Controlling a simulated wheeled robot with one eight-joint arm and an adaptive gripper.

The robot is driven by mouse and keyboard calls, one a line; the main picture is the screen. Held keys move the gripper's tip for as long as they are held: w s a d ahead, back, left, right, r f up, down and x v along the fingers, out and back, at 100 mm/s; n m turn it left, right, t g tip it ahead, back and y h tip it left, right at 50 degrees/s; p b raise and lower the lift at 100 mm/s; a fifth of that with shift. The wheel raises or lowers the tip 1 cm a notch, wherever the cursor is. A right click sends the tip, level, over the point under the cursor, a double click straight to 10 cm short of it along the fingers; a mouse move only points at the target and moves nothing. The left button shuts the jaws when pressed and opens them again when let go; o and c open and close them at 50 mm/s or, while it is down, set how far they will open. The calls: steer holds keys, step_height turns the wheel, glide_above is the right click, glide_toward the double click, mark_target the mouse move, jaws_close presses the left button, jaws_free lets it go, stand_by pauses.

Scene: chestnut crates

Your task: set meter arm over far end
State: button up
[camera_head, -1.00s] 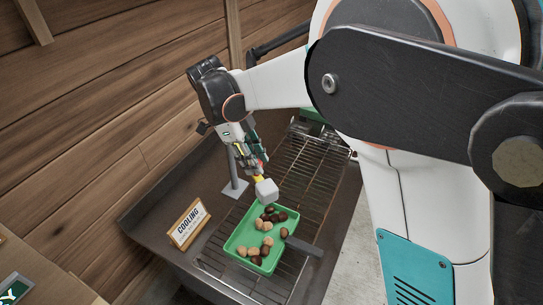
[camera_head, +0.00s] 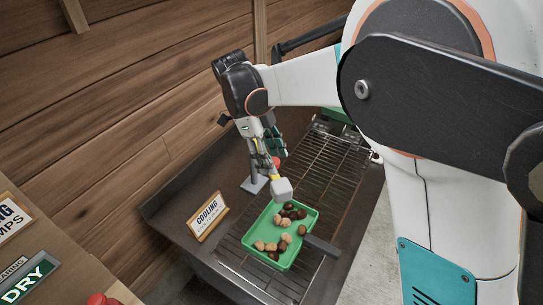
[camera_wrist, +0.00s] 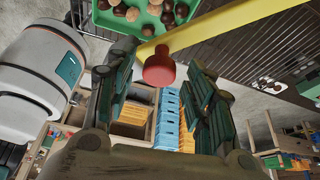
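The meter arm (camera_head: 266,171) is a yellow bar with a red knob (camera_head: 276,161) and a pale block-shaped head (camera_head: 282,189). It is carried by a grey post (camera_head: 255,184) beside the rack. The head appears just above the far edge of a green tray (camera_head: 250,242) holding brown and tan chestnuts. In the wrist view the yellow bar (camera_wrist: 220,28) crosses near the tray's edge (camera_wrist: 180,27). My gripper (camera_wrist: 162,62) is open, its fingers on either side of the red knob (camera_wrist: 160,68), with gaps visible. Contact with the knob cannot be told.
The wire rack (camera_head: 330,165) is empty beyond the tray. A dark tray handle (camera_head: 322,246) sticks out to the right. A "COOLING" sign (camera_head: 207,216) stands left of the tray. A wooden wall (camera_head: 120,120) rises behind. Blue and yellow crates (camera_wrist: 168,118) show in the wrist view.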

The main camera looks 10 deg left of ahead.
steer(key=shift+r, duration=0.1)
steer(key=v, duration=1.2)
